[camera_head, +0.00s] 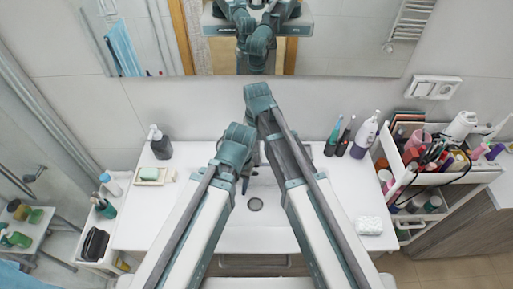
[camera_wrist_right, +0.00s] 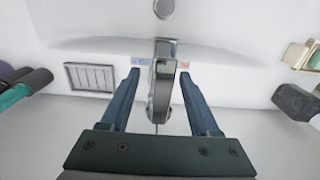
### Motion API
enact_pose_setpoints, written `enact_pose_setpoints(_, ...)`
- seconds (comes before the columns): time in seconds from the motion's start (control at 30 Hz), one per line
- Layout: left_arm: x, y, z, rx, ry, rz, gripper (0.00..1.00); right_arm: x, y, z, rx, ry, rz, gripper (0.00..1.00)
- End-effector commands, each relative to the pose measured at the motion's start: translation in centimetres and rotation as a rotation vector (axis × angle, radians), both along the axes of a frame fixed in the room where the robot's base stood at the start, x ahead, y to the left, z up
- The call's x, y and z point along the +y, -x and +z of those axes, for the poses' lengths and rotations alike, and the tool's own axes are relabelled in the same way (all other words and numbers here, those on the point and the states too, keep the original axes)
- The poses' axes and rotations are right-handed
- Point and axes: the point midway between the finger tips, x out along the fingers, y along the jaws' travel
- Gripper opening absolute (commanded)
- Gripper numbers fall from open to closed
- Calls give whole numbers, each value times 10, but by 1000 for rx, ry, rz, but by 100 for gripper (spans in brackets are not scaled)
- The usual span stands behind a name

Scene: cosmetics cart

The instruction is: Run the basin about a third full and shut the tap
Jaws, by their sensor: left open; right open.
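The white basin (camera_head: 262,233) is in the middle of the head view. Its round drain (camera_head: 255,204) shows, and I see no clear sign of water. In the right wrist view, the chrome tap (camera_wrist_right: 161,88) stands between the two fingers of my right gripper (camera_wrist_right: 160,73). The fingers are open on either side with gaps, not closed on it. Blue and red marks lie beside the tap. In the head view my arms hide the tap. My left gripper (camera_head: 244,184) is open and points down over the back of the basin, left of the drain, partly hidden by its arm.
A dark soap bottle (camera_head: 160,145) and a green soap on a dish (camera_head: 150,175) stand at left on the counter. Toothbrushes and a white bottle (camera_head: 365,134) stand at right. A full cosmetics cart (camera_head: 455,195) is further right. A white soap bar (camera_head: 369,225) lies front right.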

Motion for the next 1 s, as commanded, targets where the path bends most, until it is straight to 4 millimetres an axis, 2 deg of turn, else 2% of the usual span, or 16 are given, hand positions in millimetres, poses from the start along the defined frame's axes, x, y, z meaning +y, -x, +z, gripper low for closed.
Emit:
enact_pose_setpoints(0.17,0,0,1,0,0,0,50,0,0,1,0,0,0,61)
enact_pose_setpoints(0.5,0,0,1,0,0,0,50,0,1,1,1,0,0,0)
enact_pose_setpoints(1.0,0,0,1,0,0,0,50,0,3,1,6,-1,1,0)
